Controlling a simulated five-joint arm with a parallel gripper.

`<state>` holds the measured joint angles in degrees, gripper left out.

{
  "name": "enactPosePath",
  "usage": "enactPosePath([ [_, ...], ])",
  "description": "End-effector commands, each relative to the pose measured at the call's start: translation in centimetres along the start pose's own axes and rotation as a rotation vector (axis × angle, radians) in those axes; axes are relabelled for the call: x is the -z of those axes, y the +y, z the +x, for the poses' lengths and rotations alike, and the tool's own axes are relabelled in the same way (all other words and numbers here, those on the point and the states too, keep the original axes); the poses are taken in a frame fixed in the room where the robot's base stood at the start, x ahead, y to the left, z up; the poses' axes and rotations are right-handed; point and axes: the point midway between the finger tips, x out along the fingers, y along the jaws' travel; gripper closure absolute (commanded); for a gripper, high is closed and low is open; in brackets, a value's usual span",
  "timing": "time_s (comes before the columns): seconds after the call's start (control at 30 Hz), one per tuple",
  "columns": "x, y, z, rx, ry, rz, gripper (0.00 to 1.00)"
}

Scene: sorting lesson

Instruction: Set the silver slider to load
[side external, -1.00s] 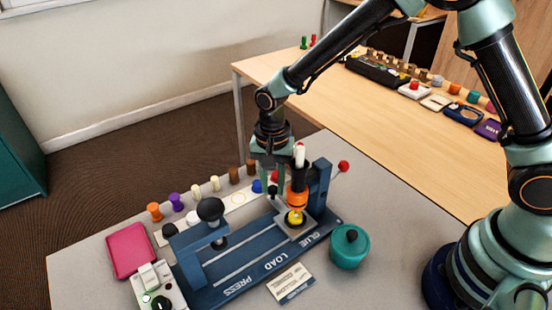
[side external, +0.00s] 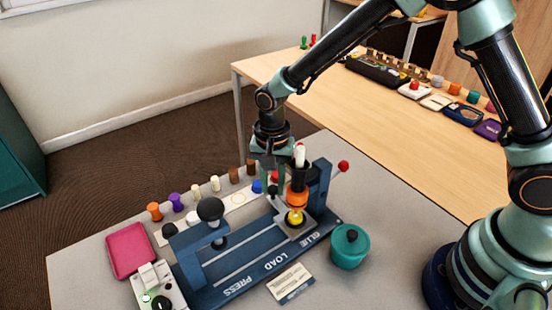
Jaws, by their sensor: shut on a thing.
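The silver slider (side external: 305,231) is a pale square plate on the blue press base (side external: 240,272), at the end marked GLUE. A yellow piece (side external: 294,218) sits on it, under the orange-collared glue nozzle (side external: 297,196). The LOAD mark (side external: 277,263) is at the middle of the base, and PRESS is at its near left end. My gripper (side external: 279,196) points down just behind the nozzle and is shut at the slider's back side. The nozzle and its post partly hide the fingertips, so the exact grip is not clear.
A black-knobbed press frame (side external: 211,209) stands over the left end. A teal pot (side external: 350,248) and a label card (side external: 290,282) are in front. A row of coloured pegs runs behind, with a pink tray (side external: 130,250) at left. A red-balled lever (side external: 343,166) sticks out at right.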

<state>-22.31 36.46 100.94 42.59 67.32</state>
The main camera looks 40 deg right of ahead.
Motion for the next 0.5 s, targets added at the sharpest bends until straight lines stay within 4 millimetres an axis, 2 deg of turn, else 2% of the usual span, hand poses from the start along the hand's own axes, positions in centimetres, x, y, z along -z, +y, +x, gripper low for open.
enactPosePath([
  [0.33, -0.2, -0.2, -0.1, 0.000, 0.000, -0.002, 1.00],
  [0.5, -2.4, -2.5, -0.1, 0.001, 0.000, -0.007, 1.00],
])
